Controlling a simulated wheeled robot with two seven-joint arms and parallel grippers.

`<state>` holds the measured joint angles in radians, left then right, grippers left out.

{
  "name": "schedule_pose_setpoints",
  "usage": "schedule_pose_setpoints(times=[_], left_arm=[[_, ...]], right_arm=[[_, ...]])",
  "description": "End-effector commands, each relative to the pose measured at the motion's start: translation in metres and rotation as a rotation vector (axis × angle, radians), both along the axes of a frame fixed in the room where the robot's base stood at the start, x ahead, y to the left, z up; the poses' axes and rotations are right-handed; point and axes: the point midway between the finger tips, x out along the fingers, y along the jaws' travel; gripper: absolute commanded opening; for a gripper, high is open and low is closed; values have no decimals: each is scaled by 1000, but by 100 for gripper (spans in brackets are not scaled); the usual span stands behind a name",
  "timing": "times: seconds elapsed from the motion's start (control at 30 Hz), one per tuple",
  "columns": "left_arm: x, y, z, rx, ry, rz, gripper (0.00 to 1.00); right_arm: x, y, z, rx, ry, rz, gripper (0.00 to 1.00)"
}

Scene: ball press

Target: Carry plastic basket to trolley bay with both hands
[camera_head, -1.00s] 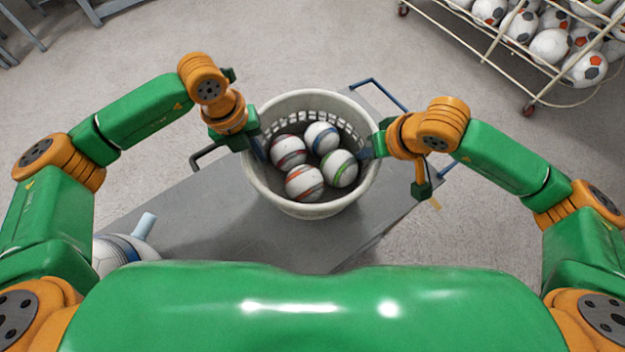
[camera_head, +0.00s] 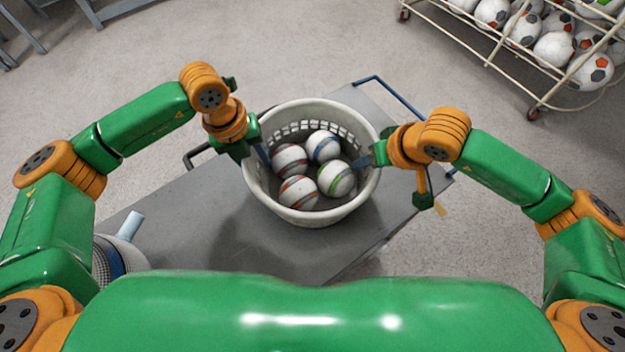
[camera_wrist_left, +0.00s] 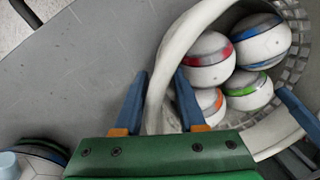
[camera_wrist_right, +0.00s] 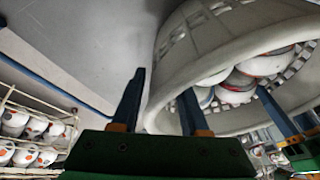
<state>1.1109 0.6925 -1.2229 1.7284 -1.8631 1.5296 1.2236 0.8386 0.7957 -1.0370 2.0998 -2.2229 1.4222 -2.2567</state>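The white plastic basket (camera_head: 312,216) is upright over a grey flat trolley deck (camera_head: 170,235) and holds several striped balls. I cannot tell whether its underside touches the deck. My left gripper (camera_head: 262,152) is at its left rim; in the left wrist view the fingers (camera_wrist_left: 162,72) straddle the basket wall (camera_wrist_left: 160,80), one inside and one outside. My right gripper (camera_head: 374,156) is at the right rim; in the right wrist view the fingers (camera_wrist_right: 164,82) straddle the rim (camera_wrist_right: 165,115) likewise. No separate marking of a bay is visible.
A blue rail (camera_head: 388,95) stands at the deck's far right end and a dark handle (camera_head: 195,157) at its left edge. A wheeled rack of balls (camera_head: 545,75) is at the far right. Another ball (camera_head: 112,258) is at the lower left.

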Motion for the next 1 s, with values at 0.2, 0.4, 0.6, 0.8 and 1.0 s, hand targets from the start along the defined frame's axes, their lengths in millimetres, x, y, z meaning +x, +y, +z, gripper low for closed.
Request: schedule_pose_setpoints(times=[0.2,0.4,0.6,0.8,1.0], left_arm=[[0,1,17,-3,-3,-2,40],[-2,9,73,-2,-6,0,40],[-4,15,112,-1,-4,-1,40],[-5,16,120,0,-1,-1,40],[-5,16,119,0,0,-1,40]], right_arm=[[0,1,1,3,-2,2,44],[0,1,1,4,-1,2,44],[0,2,1,5,-1,3,44],[-6,-4,21,4,-8,4,44],[-25,-17,73,3,-10,2,44]])
